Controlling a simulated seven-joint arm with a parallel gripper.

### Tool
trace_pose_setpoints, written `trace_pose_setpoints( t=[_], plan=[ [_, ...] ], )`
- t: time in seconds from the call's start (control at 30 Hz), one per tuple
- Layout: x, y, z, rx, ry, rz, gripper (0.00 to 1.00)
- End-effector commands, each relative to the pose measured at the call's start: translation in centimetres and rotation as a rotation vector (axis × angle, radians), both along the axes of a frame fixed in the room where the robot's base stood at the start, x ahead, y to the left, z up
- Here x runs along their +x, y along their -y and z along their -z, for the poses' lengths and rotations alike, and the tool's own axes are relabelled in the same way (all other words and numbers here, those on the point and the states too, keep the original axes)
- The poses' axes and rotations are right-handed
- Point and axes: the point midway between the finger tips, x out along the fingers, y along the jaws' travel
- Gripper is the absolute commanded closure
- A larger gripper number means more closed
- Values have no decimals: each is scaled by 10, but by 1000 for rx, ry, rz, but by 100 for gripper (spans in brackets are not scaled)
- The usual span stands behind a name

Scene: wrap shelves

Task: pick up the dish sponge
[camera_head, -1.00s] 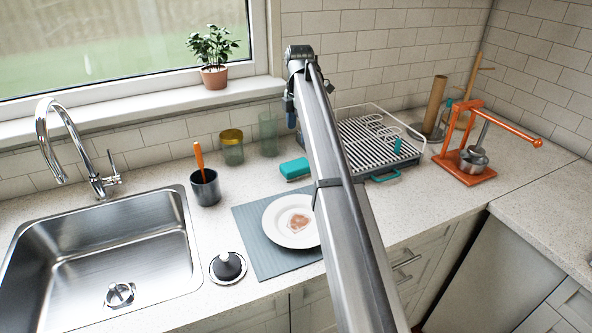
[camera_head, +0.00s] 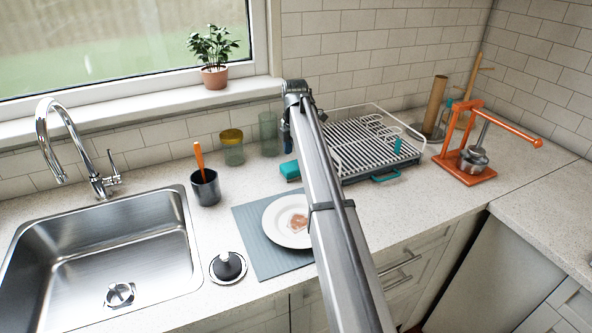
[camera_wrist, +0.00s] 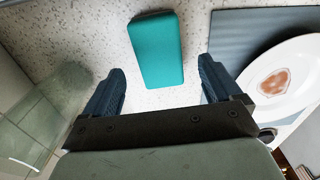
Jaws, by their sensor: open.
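The dish sponge (camera_head: 290,170) is a teal block with a darker edge, lying on the counter behind the plate. In the head view my arm covers its right part. In the wrist view the sponge (camera_wrist: 157,50) lies flat on the speckled counter, ahead of my gripper (camera_wrist: 163,88) and roughly centred between its two dark blue fingers. The fingers are apart and nothing is between their tips. In the head view the fingertips are mostly hidden by my arm.
A white plate (camera_head: 276,232) with a stain lies on a grey mat (camera_head: 254,251), close beside the sponge. Glass jars (camera_head: 268,134) stand behind it by the wall. A white dish rack (camera_head: 375,150) is to the right. A dark cup (camera_head: 206,190) stands left.

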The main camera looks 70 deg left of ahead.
Motion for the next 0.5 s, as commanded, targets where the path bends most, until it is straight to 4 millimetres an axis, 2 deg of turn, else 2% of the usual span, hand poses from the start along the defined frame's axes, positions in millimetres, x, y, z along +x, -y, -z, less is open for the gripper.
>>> trace_pose_setpoints(
  t=[0.3,0.5],
  plan=[
    [3,0,39,-1,0,0,8],
    [4,-1,45,1,0,0,8]
  ],
)
